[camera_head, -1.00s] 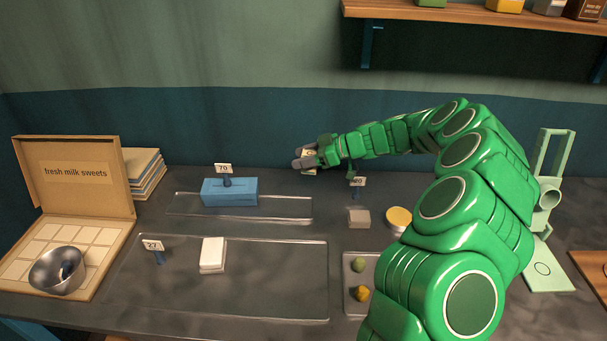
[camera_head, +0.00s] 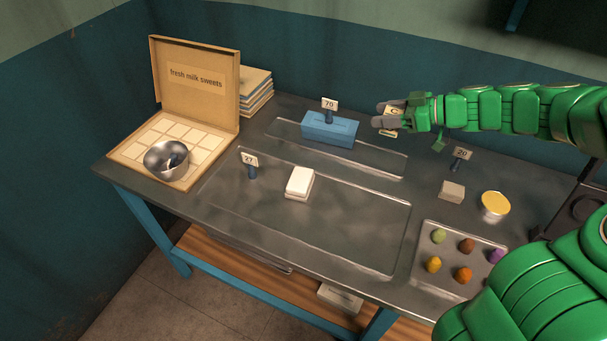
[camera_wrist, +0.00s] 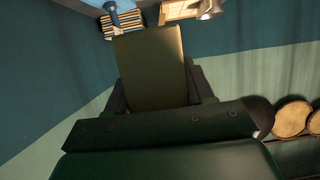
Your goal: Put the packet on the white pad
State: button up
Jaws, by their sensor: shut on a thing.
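My gripper (camera_head: 384,121) is raised above the back of the table, just right of the blue box. It is shut on a small cream packet (camera_head: 395,112), partly covered by the fingers. In the wrist view the packet (camera_wrist: 150,65) is a dark olive block between the jaws, in shadow. The white pad (camera_head: 299,181) is a small white slab lying on the front tray, left of and nearer than my gripper. Nothing lies on the pad.
A blue box (camera_head: 329,129) with a 70 tag stands on the back tray. A 27 tag (camera_head: 250,162) stands left of the pad. A steel bowl (camera_head: 167,160) sits at an open carton (camera_head: 191,92). At right are a grey block (camera_head: 452,190), a yellow-topped tin (camera_head: 494,206) and a sweets tray (camera_head: 455,294).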

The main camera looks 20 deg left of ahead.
jog(key=s+a+n+g+h, duration=0.15)
jog(key=s+a, duration=0.25)
jog(key=s, duration=0.8)
jog(key=s+a+n+g+y, duration=0.1)
jog(key=s+a+n+g, duration=0.3)
jog(key=s, duration=0.9)
jog(key=m, duration=0.2)
send_over(294, 178)
jog(key=s+d, duration=0.1)
jog(key=s, duration=0.1)
jog(key=shift+n+t+h, duration=0.25)
jog(key=f, duration=0.7)
jog(key=shift+w+f, duration=0.2)
jog(key=shift+w, duration=0.05)
jog(key=shift+w+a+f, duration=0.3)
jog(key=shift+w+f, duration=0.05)
jog(key=shift+f, duration=0.15)
jog(key=shift+w+a+f, duration=0.3)
jog(key=shift+w+f, duration=0.05)
jog(key=shift+f, duration=1.65)
jog(key=shift+f, duration=0.1)
jog(key=o, duration=1.1)
